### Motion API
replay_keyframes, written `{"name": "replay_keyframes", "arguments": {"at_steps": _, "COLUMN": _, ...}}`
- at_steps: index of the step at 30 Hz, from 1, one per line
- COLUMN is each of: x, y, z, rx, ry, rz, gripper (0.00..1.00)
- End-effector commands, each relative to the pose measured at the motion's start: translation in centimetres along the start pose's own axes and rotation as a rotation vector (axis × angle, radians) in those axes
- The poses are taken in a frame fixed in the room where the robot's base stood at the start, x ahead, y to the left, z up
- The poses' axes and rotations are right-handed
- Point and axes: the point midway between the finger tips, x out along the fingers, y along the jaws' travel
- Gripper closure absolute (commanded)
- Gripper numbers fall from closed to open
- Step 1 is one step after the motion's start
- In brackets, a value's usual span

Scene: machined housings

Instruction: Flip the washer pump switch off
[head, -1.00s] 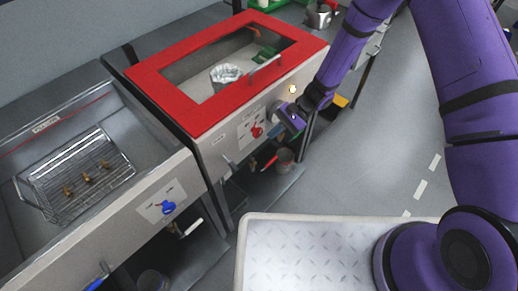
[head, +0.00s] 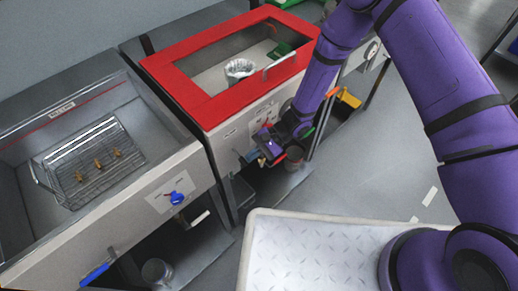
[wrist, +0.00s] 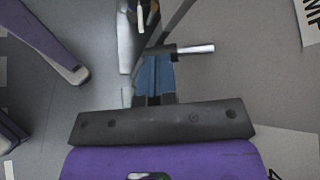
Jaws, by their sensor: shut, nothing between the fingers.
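The red-lidded washer cabinet (head: 212,114) stands in the middle of the head view. A pale label panel (head: 262,112) is on its front, partly covered by my arm; its red switch cannot be made out now. My gripper (head: 252,157) is low in front of that cabinet, below the panel. In the wrist view the blue fingers (wrist: 153,78) are shut and empty. A short metal rod (wrist: 195,49) with a dark base lies just beyond the fingertips; whether they touch it I cannot tell. Part of a label (wrist: 312,18) reading "MP" shows at the upper right.
The left basin (head: 150,112) holds a wire basket (head: 92,160). Its front has a blue switch (head: 177,198) and a blue-handled lever (head: 95,274) below. A metal can (head: 156,271) stands underneath.

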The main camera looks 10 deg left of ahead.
Motion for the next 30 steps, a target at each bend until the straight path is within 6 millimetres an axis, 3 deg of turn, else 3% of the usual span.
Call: {"name": "replay_keyframes", "arguments": {"at_steps": 30, "x": 1.8, "y": 0.3, "z": -0.4, "rx": 0.003, "ry": -0.002, "rz": 0.006, "gripper": 1.0}}
